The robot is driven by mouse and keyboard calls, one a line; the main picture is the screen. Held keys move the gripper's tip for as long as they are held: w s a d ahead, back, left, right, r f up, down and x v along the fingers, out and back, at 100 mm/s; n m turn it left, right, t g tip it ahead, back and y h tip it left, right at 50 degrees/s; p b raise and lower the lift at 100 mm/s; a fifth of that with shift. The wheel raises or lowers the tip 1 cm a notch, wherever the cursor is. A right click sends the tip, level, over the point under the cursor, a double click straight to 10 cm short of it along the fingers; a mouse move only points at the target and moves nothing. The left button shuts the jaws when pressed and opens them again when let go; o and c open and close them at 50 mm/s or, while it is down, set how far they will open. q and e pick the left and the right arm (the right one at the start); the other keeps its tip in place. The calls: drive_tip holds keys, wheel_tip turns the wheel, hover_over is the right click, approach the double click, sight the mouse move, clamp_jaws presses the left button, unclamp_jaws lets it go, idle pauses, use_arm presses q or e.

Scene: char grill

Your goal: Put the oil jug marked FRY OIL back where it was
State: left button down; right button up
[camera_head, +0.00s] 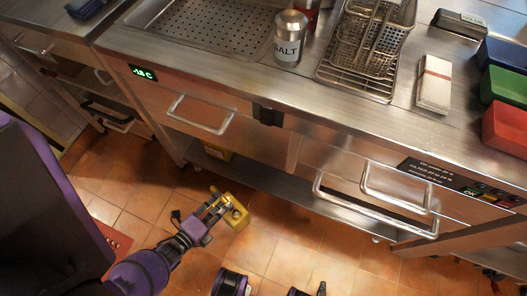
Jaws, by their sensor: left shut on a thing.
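My left gripper (218,208) reaches in from the lower left and is shut on a yellow jug (237,215). The jug is in front of the counter, above the tiled floor in the picture. No marking on it can be read from here. Part of the jug is hidden by the fingers. Another yellow thing (218,152) shows partly on the low shelf (258,172) under the counter; the counter front hides its upper part. My right gripper cannot be made out.
The steel counter carries a perforated pan (215,25), a SALT shaker (290,40), wire fry baskets (370,45), a pale box (434,84) and coloured bins (505,125). Drawer handles (200,115) jut from its front. Tiled floor in front is mostly open.

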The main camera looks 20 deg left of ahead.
use_arm(q)
drive_tip(key=w+d+b, duration=0.1)
drive_tip(key=w+d, duration=0.2)
drive_tip(key=w, duration=1)
drive_tip(key=w+d+b, duration=0.2)
drive_tip(key=w+d, duration=0.2)
drive_tip(key=w, duration=0.9)
drive_tip(key=shift+f+b, duration=0.1)
drive_tip(key=shift+b, duration=0.25)
drive_tip(key=c, duration=2.2)
unclamp_jaws()
drive_tip(key=shift+f, duration=0.25)
drive_tip(key=o, duration=0.5)
drive_tip(key=shift+r, duration=0.1)
drive_tip(key=shift+c, duration=0.2)
